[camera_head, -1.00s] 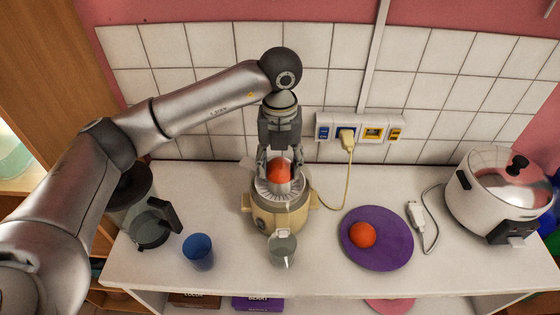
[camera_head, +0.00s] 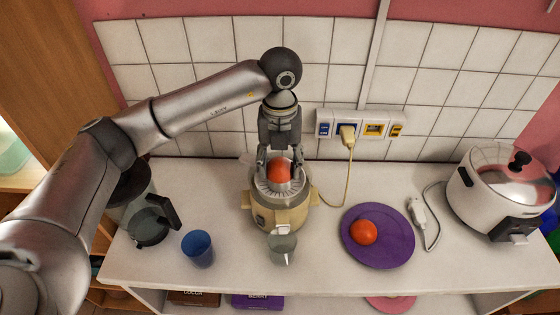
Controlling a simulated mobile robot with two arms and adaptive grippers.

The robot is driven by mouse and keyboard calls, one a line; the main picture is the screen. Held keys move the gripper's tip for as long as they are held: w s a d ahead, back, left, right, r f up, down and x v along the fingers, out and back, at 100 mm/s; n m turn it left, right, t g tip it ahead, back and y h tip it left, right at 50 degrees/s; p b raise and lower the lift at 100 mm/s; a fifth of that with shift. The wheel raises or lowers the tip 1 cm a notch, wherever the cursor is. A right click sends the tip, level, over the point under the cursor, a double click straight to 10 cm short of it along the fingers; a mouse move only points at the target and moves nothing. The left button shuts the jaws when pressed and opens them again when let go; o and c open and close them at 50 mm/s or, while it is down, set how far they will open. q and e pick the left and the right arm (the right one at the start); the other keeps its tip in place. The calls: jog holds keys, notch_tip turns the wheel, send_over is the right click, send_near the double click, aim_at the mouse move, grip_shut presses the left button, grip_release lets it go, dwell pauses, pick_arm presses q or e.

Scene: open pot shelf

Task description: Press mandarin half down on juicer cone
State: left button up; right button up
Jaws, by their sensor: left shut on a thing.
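The juicer (camera_head: 281,208) is a cream-coloured machine with a pale ribbed top, standing on the white counter near the back wall. My left gripper (camera_head: 280,167) points straight down over it and is shut on an orange-red mandarin half (camera_head: 279,172). The mandarin half sits at the middle of the juicer's top, between the fingers. The cone is hidden under the fruit. A second orange-red mandarin piece (camera_head: 363,232) lies on the purple plate (camera_head: 393,250) to the right. My right gripper is not in view.
A clear grey cup (camera_head: 282,246) stands in front of the juicer, and a blue cup (camera_head: 198,249) is to its left. A glass jug (camera_head: 149,227) stands far left, a steel cooker (camera_head: 500,198) far right. A yellow cord (camera_head: 349,170) runs to the wall sockets.

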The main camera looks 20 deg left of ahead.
pick_arm(q)
jog(key=shift+f+b, duration=0.35)
jog(key=shift+f, duration=0.35)
dwell(0.5)
dwell(1.6)
dwell(1.8)
jog(key=shift+r, duration=0.1)
dwell(0.6)
jog(key=shift+r, duration=0.6)
jog(key=shift+r+p, duration=1.65)
jog(key=shift+r, duration=1.2)
